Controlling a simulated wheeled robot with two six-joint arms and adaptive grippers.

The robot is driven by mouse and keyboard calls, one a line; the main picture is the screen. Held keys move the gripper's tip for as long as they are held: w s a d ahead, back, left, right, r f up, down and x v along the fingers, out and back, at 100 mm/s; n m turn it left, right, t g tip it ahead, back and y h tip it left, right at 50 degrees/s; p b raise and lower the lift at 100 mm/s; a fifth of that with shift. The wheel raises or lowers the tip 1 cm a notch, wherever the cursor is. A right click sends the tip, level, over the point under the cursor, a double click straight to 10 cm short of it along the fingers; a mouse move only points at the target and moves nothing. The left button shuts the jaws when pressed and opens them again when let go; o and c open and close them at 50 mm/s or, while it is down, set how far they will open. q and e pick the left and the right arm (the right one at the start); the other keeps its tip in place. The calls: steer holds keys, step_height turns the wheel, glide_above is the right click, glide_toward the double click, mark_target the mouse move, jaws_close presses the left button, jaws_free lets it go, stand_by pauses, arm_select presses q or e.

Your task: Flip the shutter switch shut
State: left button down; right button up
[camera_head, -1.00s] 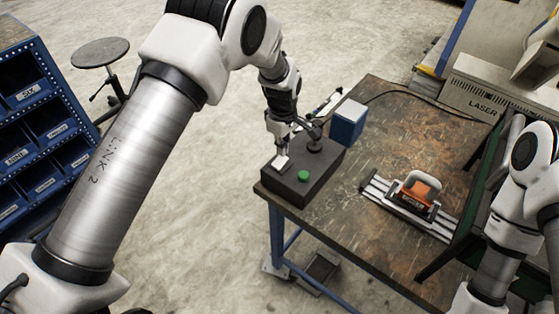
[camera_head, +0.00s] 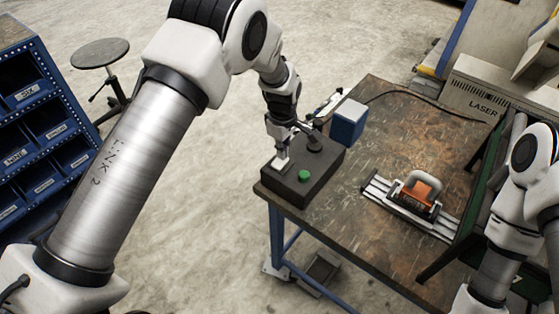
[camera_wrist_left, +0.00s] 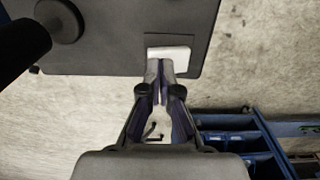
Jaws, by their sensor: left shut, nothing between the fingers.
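The dark control box (camera_head: 312,190) sits on the near left corner of the workbench. The white switch (camera_head: 281,167) is on its left part, partly covered by my gripper; which way it is tilted I cannot tell. My left gripper (camera_head: 283,154) is shut and empty, pointing down at the switch. In the left wrist view the closed fingertips (camera_wrist_left: 160,66) are at the lower edge of the white switch plate (camera_wrist_left: 172,52) and seem to touch it. My right arm shows at the right edge, but its gripper is out of view.
A green button (camera_head: 304,176) and a black knob (camera_head: 314,142) are on the same box, close to my gripper. A blue box (camera_head: 348,123) stands behind. An orange device (camera_head: 417,194) sits on a metal rail to the right. Bare bench (camera_head: 375,150) lies between them.

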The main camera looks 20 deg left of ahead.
arm_select(q)
steer(key=shift+f, duration=0.55)
step_height(320, 180, up, 7)
steer(key=p, duration=0.5)
steer(key=shift+r, duration=0.1)
stand_by(0.6)
